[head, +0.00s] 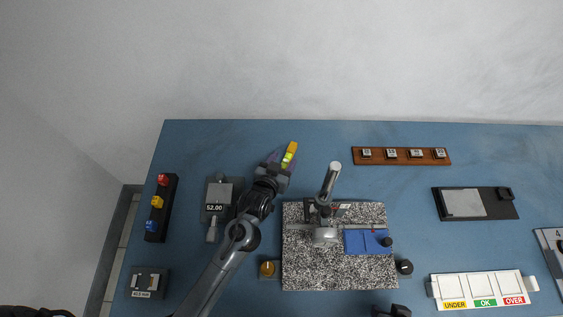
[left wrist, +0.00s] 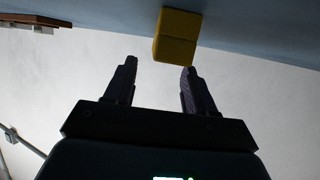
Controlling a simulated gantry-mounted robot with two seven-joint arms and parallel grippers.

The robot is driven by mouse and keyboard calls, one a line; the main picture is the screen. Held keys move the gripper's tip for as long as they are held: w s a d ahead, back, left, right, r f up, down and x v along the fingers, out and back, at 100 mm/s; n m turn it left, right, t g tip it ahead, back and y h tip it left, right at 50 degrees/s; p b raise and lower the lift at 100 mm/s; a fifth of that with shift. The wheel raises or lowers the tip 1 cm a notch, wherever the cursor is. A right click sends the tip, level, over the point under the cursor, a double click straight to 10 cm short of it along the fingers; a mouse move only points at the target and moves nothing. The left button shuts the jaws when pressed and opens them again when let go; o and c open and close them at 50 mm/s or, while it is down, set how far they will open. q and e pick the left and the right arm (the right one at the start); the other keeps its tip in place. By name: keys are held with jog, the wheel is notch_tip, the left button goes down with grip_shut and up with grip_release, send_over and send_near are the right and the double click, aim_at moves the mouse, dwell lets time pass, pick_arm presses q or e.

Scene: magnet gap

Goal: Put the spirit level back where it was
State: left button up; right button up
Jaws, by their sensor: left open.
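In the left wrist view the yellow block (left wrist: 177,36) lies just beyond the fingertips, nearer the right-hand finger. My left gripper (head: 278,164) is open, with its fingers at the near end of the level. The wrist view shows the gap between the fingers (left wrist: 159,68) empty. Whether a finger touches the level, I cannot tell. My right gripper is not in view.
A speckled granite plate (head: 300,273) with a stand (head: 325,232) and blue block (head: 362,242) is right of my arm. A display device (head: 218,195) and black rack (head: 155,225) stand left. A wooden rack (head: 402,156) is back right; a white sorting tray (head: 480,287) front right.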

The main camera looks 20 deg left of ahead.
pick_arm(q)
jog(key=shift+s+a+f, duration=0.15)
jog(key=shift+a+f, duration=0.05)
jog(key=shift+f, duration=0.6)
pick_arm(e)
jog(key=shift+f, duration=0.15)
pick_arm(q)
jog(key=shift+r, duration=0.2)
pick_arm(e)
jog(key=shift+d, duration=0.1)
pick_arm(q)
jog(key=shift+s+d+r, duration=0.15)
jog(key=shift+s+r, duration=0.25)
jog(key=shift+r, duration=0.35)
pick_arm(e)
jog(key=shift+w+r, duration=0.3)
pick_arm(q)
jog(key=p+v, duration=0.2)
jog(key=v, duration=0.9)
jog(key=shift+r, duration=0.25)
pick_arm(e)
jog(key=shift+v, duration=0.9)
pick_arm(q)
jog(key=shift+w+d, duration=0.1)
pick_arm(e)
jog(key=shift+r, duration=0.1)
